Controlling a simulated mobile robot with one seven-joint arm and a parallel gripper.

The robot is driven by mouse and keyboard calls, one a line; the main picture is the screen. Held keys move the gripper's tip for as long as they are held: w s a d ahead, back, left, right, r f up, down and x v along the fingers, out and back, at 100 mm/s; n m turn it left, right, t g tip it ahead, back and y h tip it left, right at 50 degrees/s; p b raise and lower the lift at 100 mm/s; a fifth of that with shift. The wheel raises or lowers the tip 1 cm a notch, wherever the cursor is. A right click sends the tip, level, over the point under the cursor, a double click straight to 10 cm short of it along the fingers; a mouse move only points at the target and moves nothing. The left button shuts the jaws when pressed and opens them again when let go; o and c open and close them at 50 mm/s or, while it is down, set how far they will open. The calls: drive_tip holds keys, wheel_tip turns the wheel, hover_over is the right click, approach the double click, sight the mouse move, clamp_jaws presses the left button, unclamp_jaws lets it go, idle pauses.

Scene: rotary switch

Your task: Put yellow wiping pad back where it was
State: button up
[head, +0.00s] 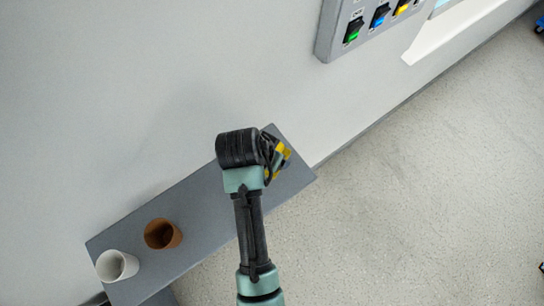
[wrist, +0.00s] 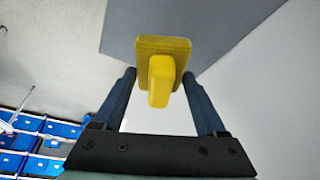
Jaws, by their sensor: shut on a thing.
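The yellow wiping pad (wrist: 163,48) is a rectangular block with a narrower handle that points toward the wrist camera. My gripper (wrist: 160,76) is shut on it, with one dark finger at each side. In the head view, yellow parts of the pad (head: 284,151) show beside my gripper (head: 275,158), partly hidden by my wrist. They are over the far right end of a grey shelf (head: 205,205). In the wrist view the shelf surface (wrist: 225,25) lies beyond the pad. I cannot tell whether the pad touches it.
A brown cup (head: 163,234) and a white cup (head: 117,266) stand at the shelf's near left end. A grey switch panel (head: 330,36) with coloured switches is on the wall at upper right. Blue bins (wrist: 30,135) show at lower left in the wrist view. Open floor lies right.

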drive_tip(key=shift+w+f+p, duration=0.1)
drive_tip(key=shift+f+p, duration=0.2)
drive_tip(key=shift+f, duration=2.2)
drive_tip(key=shift+f, duration=0.15)
drive_tip(key=o, duration=1.1)
drive_tip(key=shift+o, duration=0.2)
drive_tip(key=b+v, duration=0.1)
drive_tip(key=v, duration=1.1)
drive_tip(key=shift+w, duration=0.15)
